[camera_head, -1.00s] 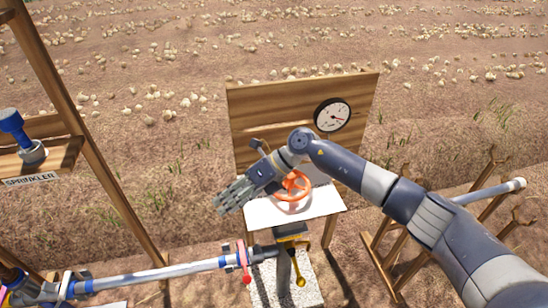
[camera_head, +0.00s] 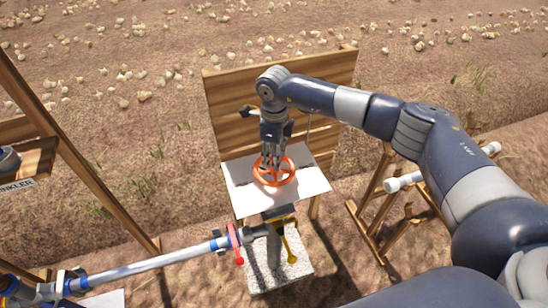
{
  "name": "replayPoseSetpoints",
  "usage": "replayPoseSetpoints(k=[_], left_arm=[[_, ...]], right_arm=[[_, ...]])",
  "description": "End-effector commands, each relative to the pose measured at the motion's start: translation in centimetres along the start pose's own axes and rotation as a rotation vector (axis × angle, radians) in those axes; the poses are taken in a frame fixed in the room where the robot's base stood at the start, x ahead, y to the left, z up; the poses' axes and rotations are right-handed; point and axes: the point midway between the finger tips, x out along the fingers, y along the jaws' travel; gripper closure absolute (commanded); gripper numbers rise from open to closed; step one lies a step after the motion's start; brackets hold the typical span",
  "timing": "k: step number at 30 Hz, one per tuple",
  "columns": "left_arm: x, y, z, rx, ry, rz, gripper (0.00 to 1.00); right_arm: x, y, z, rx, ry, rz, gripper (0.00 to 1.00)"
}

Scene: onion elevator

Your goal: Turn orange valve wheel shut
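The orange valve wheel (camera_head: 288,178) lies flat above a white plate (camera_head: 311,183) in front of the wooden board. My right gripper (camera_head: 271,166) points down from above. Its fingers reach to the wheel and cover part of its left and middle. I cannot tell whether the fingers touch the rim or how far they are closed. My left gripper is not in view.
The wooden board (camera_head: 230,115) stands behind the wheel. Below the plate are a yellow-handled valve (camera_head: 290,245) and a long pipe (camera_head: 165,258) with a red handle (camera_head: 236,245). A wooden rack (camera_head: 375,205) holding a pipe stands right. A wooden frame (camera_head: 75,150) stands left.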

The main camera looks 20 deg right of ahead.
Motion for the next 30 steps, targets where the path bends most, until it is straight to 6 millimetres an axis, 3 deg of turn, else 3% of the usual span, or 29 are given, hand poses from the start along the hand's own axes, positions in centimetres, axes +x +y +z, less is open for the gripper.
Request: replayPoseSetpoints(k=[7, 17, 21, 30], left_arm=[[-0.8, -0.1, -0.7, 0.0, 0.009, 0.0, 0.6], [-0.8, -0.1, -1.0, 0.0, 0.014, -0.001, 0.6], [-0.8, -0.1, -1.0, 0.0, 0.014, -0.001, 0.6], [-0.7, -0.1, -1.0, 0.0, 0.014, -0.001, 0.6]], right_arm=[[2.7, 0.1, 0.0, 0.0, 0.0, 0.001, 0.66], [3.1, 0.0, 0.0, 0.0, -0.001, 0.001, 0.66], [3.0, 0.0, 0.0, 0.0, -0.001, 0.001, 0.98], [3.1, 0.0, 0.0, 0.015, -0.001, 0.001, 0.98]])
